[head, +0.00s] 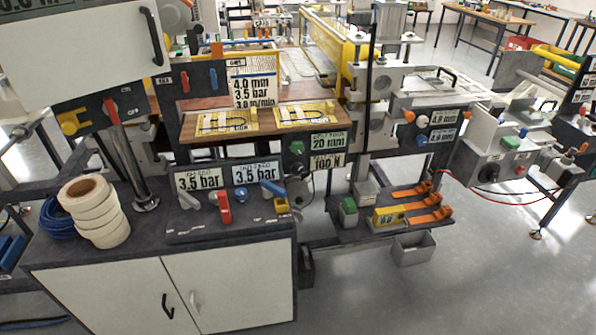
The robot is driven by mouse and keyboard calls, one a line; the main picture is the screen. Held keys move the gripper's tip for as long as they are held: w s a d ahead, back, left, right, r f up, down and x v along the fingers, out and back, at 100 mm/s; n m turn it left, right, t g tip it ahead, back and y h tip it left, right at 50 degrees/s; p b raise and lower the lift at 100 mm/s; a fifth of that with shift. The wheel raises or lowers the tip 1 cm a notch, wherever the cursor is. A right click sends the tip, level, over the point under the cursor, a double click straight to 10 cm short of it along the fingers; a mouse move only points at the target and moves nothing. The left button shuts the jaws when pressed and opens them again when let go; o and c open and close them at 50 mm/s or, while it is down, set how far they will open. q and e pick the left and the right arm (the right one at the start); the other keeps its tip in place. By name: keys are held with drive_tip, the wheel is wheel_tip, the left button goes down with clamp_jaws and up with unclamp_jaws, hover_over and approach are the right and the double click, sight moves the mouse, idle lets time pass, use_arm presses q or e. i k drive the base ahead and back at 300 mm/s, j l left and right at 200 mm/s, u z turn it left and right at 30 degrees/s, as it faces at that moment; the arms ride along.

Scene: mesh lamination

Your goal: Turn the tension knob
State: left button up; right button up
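A green knob (297,148) sits on the dark front panel of the machine, below the wooden shelf. It is beside a sign reading 20 mm (328,141) and above a sign reading 100 N (327,162). The N unit suggests this is the tension knob, but no readable text names it. An orange knob (408,116) and a blue knob (421,140) sit on a panel further right, beside signs reading 1.8 m and 4.8 m. Neither of my grippers is in view.
A cabinet (235,285) in front carries white tape rolls (95,210), a red lever (224,207) and 3.5 bar signs (198,179). A low shelf (350,232) holds orange clamps and a yellow block. A red cable (460,186) hangs at right. Grey floor (450,285) is clear at front right.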

sight(297, 169)
drive_tip(key=u, duration=0.2)
drive_tip(key=i+l+u, duration=0.15)
drive_tip(key=l+u, duration=0.2)
drive_tip(key=i+l+u, duration=0.15)
drive_tip(key=u, duration=0.15)
drive_tip(key=l+u, duration=0.35)
drive_tip(key=i+l+u, duration=0.1)
drive_tip(key=l+u, duration=0.2)
drive_tip(key=l, duration=0.2)
